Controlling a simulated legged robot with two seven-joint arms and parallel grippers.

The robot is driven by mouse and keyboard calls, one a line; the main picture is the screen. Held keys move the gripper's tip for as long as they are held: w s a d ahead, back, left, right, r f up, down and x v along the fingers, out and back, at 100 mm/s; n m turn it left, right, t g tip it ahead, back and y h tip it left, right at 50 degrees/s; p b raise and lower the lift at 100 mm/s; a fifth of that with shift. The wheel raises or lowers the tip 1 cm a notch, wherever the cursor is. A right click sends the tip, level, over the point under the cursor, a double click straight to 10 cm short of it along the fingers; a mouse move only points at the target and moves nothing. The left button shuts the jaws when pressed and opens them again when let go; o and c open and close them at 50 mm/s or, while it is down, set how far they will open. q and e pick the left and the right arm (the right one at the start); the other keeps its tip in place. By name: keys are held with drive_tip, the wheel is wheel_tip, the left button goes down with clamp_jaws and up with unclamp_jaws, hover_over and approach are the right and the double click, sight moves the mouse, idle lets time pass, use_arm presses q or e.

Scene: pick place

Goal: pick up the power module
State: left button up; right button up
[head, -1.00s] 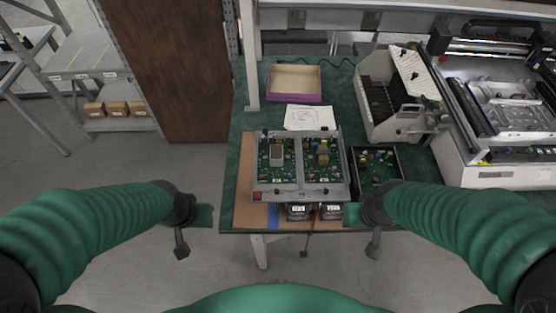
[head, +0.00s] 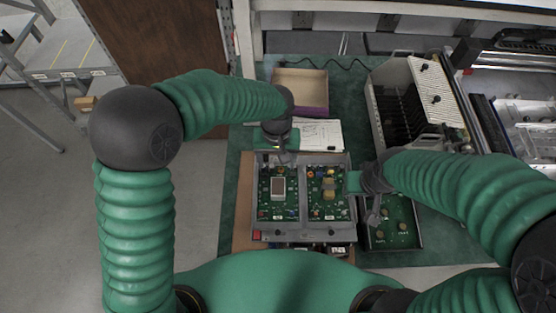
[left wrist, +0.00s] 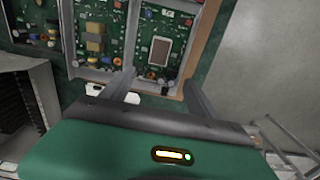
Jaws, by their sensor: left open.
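A grey fixture (head: 304,236) holds two green circuit boards side by side. The left board carries a pale rectangular module (head: 278,188), also seen in the left wrist view (left wrist: 160,51). The right board carries a yellowish block (head: 328,188), also seen in the left wrist view (left wrist: 95,36). Which part is the power module I cannot tell. My left gripper (head: 282,155) is over the fixture's far edge; in the left wrist view its fingers (left wrist: 158,78) are apart and empty, facing the left board. My right gripper (head: 364,200) is by the fixture's right side; its jaw state is unclear.
A dark tray (head: 411,240) with a board lies right of the fixture. White paper (head: 322,134) and an open cardboard box (head: 302,88) lie behind it. A slotted rack (head: 432,85) and a large machine (head: 515,125) stand right.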

use_arm(q)
drive_tip(key=p, duration=0.1)
hover_over(278, 181)
drive_tip(key=s, duration=0.2)
drive_tip(key=f, duration=0.7)
drive_tip(key=shift+w+f, duration=0.15)
drive_tip(key=shift+w, duration=0.1)
drive_tip(key=f, duration=0.2)
drive_tip(key=w+f, duration=0.1)
drive_tip(key=f, duration=0.1)
drive_tip(key=shift+w+f+p, duration=0.15)
drive_tip(key=shift+p, duration=0.25)
wheel_tip(278, 181, down, 5)
drive_tip(key=shift+d+r+p, duration=0.1)
drive_tip(key=shift+r+p, duration=0.1)
drive_tip(key=shift+p, duration=0.75)
drive_tip(key=shift+f, duration=0.15)
drive_tip(key=shift+w, duration=0.15)
drive_tip(key=shift+c, duration=1.8)
clamp_jaws()
use_arm(e)
drive_tip(key=v, duration=0.4)
drive_tip(key=shift+r, duration=0.1)
